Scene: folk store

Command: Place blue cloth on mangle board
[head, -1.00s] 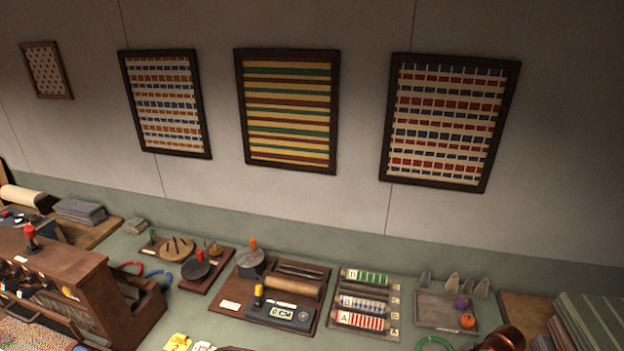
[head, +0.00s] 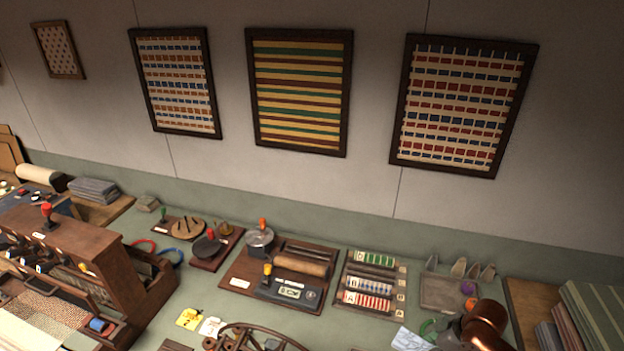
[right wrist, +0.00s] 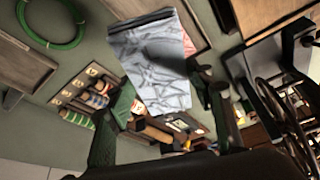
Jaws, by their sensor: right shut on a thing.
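The pale blue cloth (right wrist: 155,60), with darker lines, hangs between the fingers of my right gripper (right wrist: 163,92) in the right wrist view. My right gripper is shut on it. In the head view the cloth (head: 408,340) shows at the bottom edge, left of my right gripper (head: 447,333). A dark wooden board (head: 238,272) with a pale roller (head: 300,262) lies back and left of them; it may be the mangle board, but I cannot be sure. The cloth is apart from it. My left gripper is not in view.
A rack of labelled coloured rolls (head: 368,283) stands right of the roller board. A grey tray (head: 440,293) lies farther right. A spoked wheel (head: 262,335) stands in front of the board, and a wooden cabinet (head: 90,255) is at the left. Folded textiles (head: 590,315) are far right.

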